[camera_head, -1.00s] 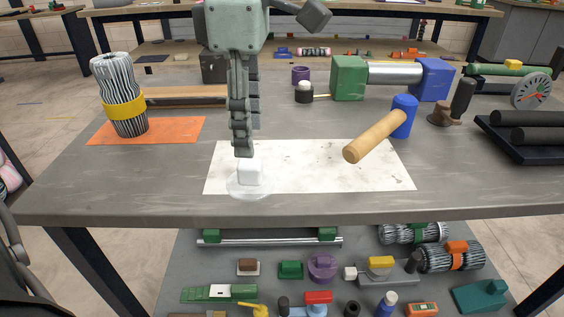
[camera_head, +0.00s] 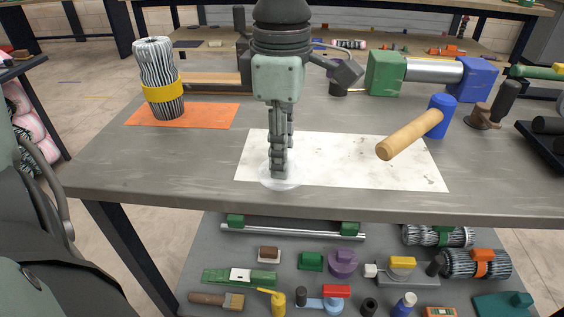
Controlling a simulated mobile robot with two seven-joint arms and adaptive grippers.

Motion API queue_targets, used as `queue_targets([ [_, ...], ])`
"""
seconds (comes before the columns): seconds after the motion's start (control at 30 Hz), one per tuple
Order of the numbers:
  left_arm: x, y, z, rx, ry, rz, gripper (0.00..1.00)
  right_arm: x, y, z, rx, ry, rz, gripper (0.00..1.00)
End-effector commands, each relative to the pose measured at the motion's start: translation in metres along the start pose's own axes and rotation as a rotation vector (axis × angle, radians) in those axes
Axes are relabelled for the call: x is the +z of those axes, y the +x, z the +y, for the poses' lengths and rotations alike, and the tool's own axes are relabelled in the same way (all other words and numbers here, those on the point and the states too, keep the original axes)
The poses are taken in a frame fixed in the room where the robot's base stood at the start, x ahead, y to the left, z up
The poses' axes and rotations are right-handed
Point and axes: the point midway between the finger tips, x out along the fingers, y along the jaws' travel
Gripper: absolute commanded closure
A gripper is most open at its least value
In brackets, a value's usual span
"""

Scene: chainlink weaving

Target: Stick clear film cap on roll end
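The clear film cap (camera_head: 266,182) is a thin, see-through disc lying on the front left of the white sheet (camera_head: 350,170). The roll (camera_head: 160,65) is a bundle of black-and-white strands with a yellow band (camera_head: 163,92) around it, standing upright on an orange mat (camera_head: 205,114) at the left. My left gripper (camera_head: 279,174) points straight down with its fingertips at the cap and covers its middle. The fingers are seen nearly edge-on, so whether they are closed on the cap is hidden. My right gripper is not in view.
A green-and-blue roller stand (camera_head: 432,70) is at the back right. A wooden bar (camera_head: 210,82) lies behind the mat. A lower shelf holds several tools and rolls.

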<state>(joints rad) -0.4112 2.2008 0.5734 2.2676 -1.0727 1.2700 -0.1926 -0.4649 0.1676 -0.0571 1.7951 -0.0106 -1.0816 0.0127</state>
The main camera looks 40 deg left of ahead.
Motion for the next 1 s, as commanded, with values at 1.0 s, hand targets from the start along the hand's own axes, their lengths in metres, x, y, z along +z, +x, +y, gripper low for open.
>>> queue_targets([
  [1.0, -0.003, -0.106, 0.009, 0.002, -0.07, 0.002, 0.96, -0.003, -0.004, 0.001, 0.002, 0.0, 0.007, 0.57],
])
